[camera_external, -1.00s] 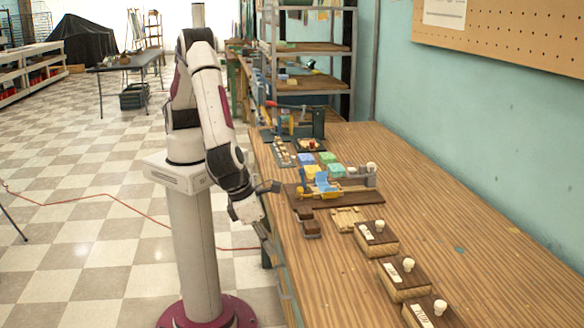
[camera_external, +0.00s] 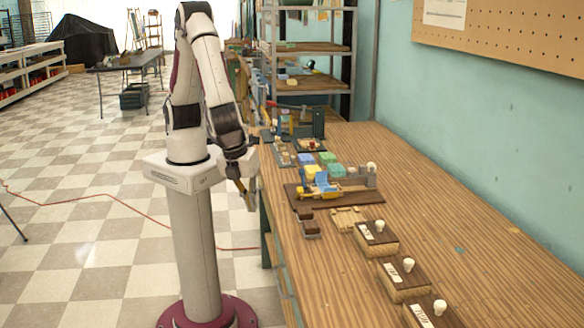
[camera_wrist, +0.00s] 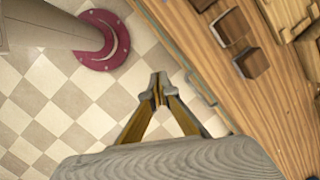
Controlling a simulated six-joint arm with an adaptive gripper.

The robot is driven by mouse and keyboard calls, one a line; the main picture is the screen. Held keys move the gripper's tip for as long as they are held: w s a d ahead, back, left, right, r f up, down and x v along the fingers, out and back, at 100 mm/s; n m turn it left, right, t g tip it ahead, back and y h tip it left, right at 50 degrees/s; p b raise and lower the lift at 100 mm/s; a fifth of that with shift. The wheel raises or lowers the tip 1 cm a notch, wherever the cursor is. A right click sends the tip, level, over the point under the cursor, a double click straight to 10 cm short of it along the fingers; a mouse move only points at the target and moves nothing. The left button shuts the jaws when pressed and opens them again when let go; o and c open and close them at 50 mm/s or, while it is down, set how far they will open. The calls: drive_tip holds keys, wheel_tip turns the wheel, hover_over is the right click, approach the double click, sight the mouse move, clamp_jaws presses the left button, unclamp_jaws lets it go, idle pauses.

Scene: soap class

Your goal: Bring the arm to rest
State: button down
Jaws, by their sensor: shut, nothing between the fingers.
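My gripper (camera_external: 251,203) hangs beside the left edge of the wooden table, pointing down, with floor below it. In the wrist view my gripper (camera_wrist: 158,88) has its fingertips together and nothing between them. The arm is folded up close to its column. The wooden table (camera_external: 440,210) stands to the right of my gripper, and its edge also runs diagonally through the wrist view (camera_wrist: 262,100).
On the table are a brown board (camera_external: 335,197) with coloured blocks, small brown blocks (camera_external: 309,225), and several wooden boxes with white knobs, one of them nearest the board (camera_external: 376,238). A shelf rack (camera_external: 310,65) stands behind. The checkered floor (camera_external: 85,215) at left is mostly clear.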

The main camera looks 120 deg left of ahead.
drive_tip(key=s+a+r+n+t+h, duration=0.1)
drive_tip(key=s+a+r+n, duration=0.3)
drive_tip(key=s+r+n, duration=0.1)
drive_tip(key=s+a+r+n+t+h, duration=0.1)
drive_tip(key=s+a+r+n+t, duration=0.1)
drive_tip(key=s+a+r+n, duration=0.3)
drive_tip(key=s+a+r+n+t+h, duration=0.1)
drive_tip(key=s+a+r+n, duration=0.3)
drive_tip(key=s+r, duration=0.5)
drive_tip(key=shift+s+a+r+n+t, duration=0.4)
drive_tip(key=shift+a+r+t, duration=0.15)
drive_tip(key=shift+r, duration=1.5)
